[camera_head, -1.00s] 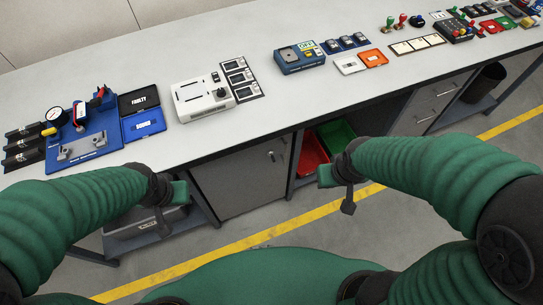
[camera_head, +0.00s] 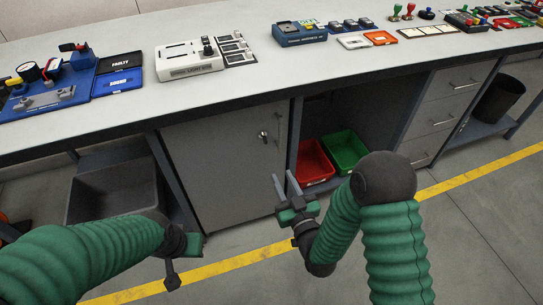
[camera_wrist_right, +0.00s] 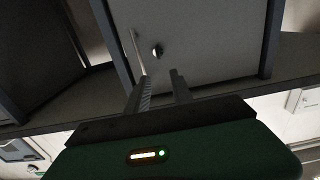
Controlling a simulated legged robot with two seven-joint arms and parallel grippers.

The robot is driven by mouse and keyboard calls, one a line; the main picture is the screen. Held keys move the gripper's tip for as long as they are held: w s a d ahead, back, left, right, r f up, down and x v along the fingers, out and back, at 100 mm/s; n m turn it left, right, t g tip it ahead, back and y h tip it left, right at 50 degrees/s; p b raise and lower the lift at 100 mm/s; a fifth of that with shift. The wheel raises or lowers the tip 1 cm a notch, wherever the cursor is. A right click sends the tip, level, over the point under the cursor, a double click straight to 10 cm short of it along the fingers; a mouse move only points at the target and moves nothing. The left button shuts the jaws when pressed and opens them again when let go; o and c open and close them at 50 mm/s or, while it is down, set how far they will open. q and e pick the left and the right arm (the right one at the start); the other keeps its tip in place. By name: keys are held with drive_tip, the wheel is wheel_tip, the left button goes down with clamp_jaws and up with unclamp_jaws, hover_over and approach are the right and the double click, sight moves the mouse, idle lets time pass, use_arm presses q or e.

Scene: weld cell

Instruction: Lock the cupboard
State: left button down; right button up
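The grey cupboard (camera_head: 215,175) is under the workbench in the head view, and its door looks closed. A small round metal lock (camera_head: 263,137) sits near the door's right edge, beside a vertical bar handle (camera_head: 278,128). In the right wrist view the lock (camera_wrist_right: 157,51) and handle (camera_wrist_right: 138,48) show beyond the fingertips. I cannot make out a key clearly. My right gripper (camera_head: 285,181) is open and empty, in front of and below the lock, apart from the door. Its spread fingers show in the wrist view (camera_wrist_right: 160,78). My left gripper (camera_head: 185,262) is low at the left, and its fingers are unclear.
Right of the cupboard, an open bay holds a red bin (camera_head: 315,163) and a green bin (camera_head: 344,149). A grey bin (camera_head: 115,190) stands left. The bench top (camera_head: 255,65) carries several devices. The floor in front is clear, with a yellow line (camera_head: 240,259).

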sight(266, 141)
drive_tip(key=b+x, duration=0.3)
drive_tip(key=x, duration=1.2)
drive_tip(key=shift+w+f+b, duration=0.1)
drive_tip(key=shift+w+b, duration=0.05)
drive_tip(key=shift+b, duration=0.15)
drive_tip(key=shift+w+a, duration=0.15)
drive_tip(key=shift+w, duration=0.3)
drive_tip(key=shift+c, duration=0.9)
clamp_jaws()
